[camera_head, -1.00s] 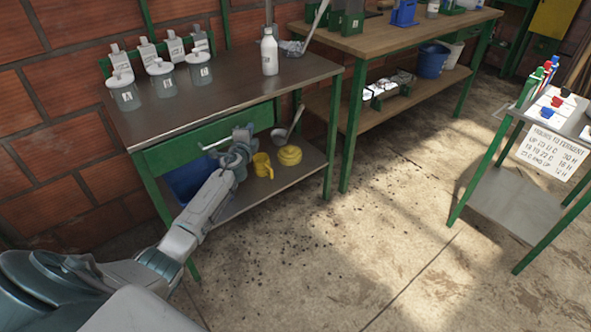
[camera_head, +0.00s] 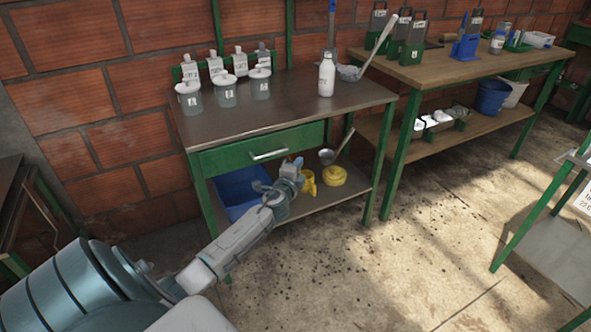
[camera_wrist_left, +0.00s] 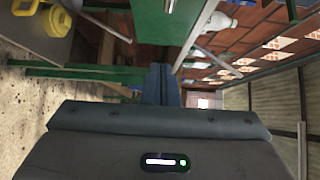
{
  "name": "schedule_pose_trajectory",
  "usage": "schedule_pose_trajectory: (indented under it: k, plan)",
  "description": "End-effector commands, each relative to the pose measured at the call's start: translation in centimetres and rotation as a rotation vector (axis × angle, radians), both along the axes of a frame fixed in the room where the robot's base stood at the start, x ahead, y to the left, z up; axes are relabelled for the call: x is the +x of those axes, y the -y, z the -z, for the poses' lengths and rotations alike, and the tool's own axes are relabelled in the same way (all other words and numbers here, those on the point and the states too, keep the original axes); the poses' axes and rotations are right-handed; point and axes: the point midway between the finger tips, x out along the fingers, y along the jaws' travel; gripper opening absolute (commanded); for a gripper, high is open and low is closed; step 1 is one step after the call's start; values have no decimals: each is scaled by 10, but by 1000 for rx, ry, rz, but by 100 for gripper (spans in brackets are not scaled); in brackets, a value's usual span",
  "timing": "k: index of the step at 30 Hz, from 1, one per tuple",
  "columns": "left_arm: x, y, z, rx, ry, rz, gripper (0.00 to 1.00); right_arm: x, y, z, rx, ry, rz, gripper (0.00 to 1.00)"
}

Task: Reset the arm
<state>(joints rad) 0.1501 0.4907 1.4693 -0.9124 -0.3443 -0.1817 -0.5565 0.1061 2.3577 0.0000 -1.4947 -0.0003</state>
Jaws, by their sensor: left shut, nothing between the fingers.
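My left arm reaches in from the lower left of the head view. Its gripper (camera_head: 296,168) is in front of the metal table, just below and right of the handle (camera_head: 268,155) of the green drawer (camera_head: 230,155). The drawer looks closed. In the left wrist view the two dark fingers (camera_wrist_left: 161,84) are together with nothing between them. The gripper appears clear of the handle. My right gripper is not in view.
The metal table (camera_head: 300,100) holds several lidded jars and a white bottle (camera_head: 326,75). Its lower shelf has a blue bin (camera_head: 235,188), a yellow jug (camera_head: 308,184) and a yellow round item (camera_head: 334,176). A wooden table (camera_head: 455,62) stands right. The floor between is open.

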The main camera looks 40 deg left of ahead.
Motion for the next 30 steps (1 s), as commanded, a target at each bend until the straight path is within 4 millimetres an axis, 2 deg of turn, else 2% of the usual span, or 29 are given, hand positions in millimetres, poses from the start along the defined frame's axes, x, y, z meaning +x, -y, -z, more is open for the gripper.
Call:
schedule_pose_trajectory:
  k: [3, 6, 14, 17, 20, 23, 24, 26, 27, 30]
  plan:
    - [-14, 5, 1, 1, -2, 1, 0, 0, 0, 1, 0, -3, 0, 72]
    - [-20, 8, 0, 1, 0, 0, 0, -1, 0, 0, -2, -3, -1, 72]
    - [-24, 9, 0, 0, -1, 0, 0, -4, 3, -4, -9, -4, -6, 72]
    - [-26, 10, 8, -19, -13, -4, 0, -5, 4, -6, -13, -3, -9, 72]
    - [-36, 11, 38, -94, -61, -20, 0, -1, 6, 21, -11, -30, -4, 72]
    - [-61, 17, 92, -229, -145, -57, 0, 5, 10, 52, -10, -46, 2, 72]
    - [-74, 20, 118, -294, -185, -78, 0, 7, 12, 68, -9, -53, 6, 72]
    - [-98, 28, 157, -394, -246, -115, 0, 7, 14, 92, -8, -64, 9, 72]
    - [-116, 34, 182, -458, -285, -142, 0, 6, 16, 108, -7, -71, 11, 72]
    - [-165, 52, 240, -614, -377, -216, 0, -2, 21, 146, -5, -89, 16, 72]
